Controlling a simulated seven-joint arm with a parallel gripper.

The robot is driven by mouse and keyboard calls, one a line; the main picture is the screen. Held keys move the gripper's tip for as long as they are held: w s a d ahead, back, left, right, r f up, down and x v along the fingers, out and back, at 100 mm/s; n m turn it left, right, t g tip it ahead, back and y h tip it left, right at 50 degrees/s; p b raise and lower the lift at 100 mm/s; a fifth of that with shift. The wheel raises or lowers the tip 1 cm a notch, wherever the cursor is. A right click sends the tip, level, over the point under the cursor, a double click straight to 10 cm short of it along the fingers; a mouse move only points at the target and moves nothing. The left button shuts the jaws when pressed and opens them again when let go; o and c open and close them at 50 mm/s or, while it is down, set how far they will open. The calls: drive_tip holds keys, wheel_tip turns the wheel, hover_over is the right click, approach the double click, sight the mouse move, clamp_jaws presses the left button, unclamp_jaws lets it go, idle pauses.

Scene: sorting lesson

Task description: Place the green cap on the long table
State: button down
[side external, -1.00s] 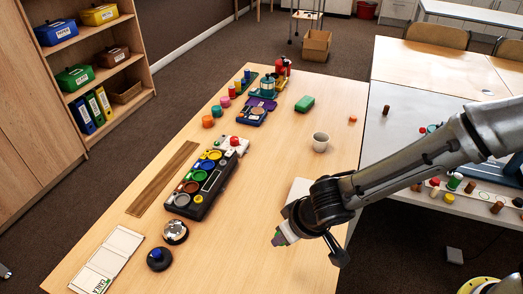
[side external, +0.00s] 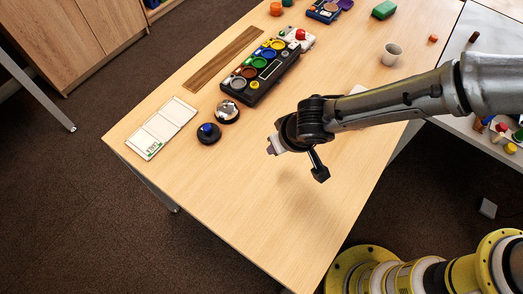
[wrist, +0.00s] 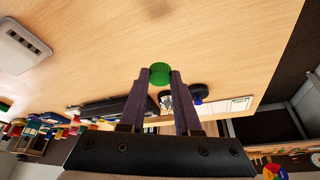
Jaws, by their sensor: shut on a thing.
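The long table (side external: 225,195) is a light wooden table; its near part is bare. My gripper (side external: 271,147) is above this bare part, with a soft shadow on the wood below. In the wrist view, my gripper (wrist: 160,80) is shut on the green cap (wrist: 160,71), a small round green piece between the fingertips. The cap looks held clear of the table surface. It cannot be made out in the side view, where the fingers are small and partly hidden by the wrist.
A black console with coloured cups (side external: 258,75) and a white cup (side external: 391,54) stand farther back. The table's near edge drops to the floor.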

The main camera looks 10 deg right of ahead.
hover_over(259, 157)
drive_tip(key=s, duration=0.1)
drive_tip(key=f, duration=0.5)
drive_tip(key=shift+s+d+f, duration=0.15)
drive_tip(key=shift+d+f, duration=0.05)
drive_tip(key=shift+f, duration=1.75)
drive_tip(key=shift+f, duration=0.1)
drive_tip(key=c, duration=0.6)
unclamp_jaws()
drive_tip(key=shift+f, duration=0.1)
drive_tip(key=v, duration=1.2)
